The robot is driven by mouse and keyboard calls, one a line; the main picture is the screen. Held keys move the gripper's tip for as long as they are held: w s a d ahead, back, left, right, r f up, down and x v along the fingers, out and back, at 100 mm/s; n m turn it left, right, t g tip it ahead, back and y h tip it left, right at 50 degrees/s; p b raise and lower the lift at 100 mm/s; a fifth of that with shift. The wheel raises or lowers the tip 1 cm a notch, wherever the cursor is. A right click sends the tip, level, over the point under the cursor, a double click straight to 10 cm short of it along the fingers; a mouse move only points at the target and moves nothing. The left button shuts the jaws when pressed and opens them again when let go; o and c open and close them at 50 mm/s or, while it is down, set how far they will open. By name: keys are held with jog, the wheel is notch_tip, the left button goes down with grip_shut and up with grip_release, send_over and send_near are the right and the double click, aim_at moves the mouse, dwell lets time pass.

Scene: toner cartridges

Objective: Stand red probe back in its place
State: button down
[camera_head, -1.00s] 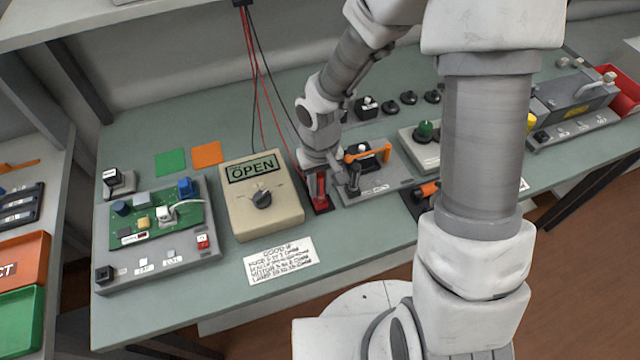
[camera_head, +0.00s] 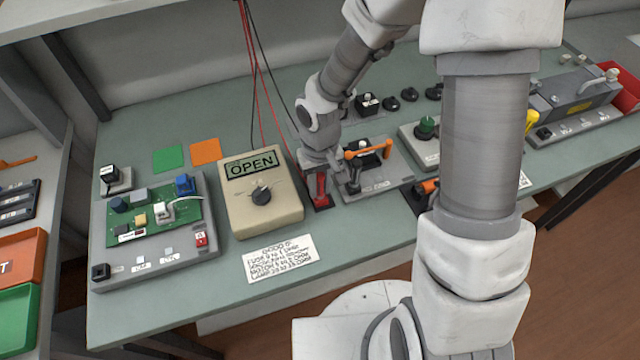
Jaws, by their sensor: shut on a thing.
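The red probe (camera_head: 319,186) stands upright at a dark holder (camera_head: 322,203) just right of the beige meter. My gripper (camera_head: 320,170) is above the holder, shut on the probe's upper part. My arm and gripper hide the probe's top and most of the fingers. I cannot tell whether the probe's lower end is fully seated in the holder. The beige meter (camera_head: 240,214) has a dial and its display reads OPEN.
A grey fixture with an orange lever (camera_head: 368,150) stands close right of my gripper. A board with a green circuit (camera_head: 150,262) is at left. Red and black leads (camera_head: 262,95) hang behind the meter. A paper note (camera_head: 278,261) lies in front.

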jog(key=c, duration=0.6)
grip_release()
jog(key=shift+r, duration=0.15)
notch_tip(320, 180, up, 17)
jog(key=p, duration=0.3)
jog(key=shift+r, duration=0.1)
jog(key=s+d+r+m+t, duration=0.3)
jog(key=s+d+r+t, duration=0.2)
jog(key=s+d+r, duration=0.5)
notch_tip(320, 180, up, 3)
jog(key=shift+s+d+r+t, duration=0.1)
jog(key=shift+s+d+t, duration=0.2)
jog(key=shift+s, duration=0.9)
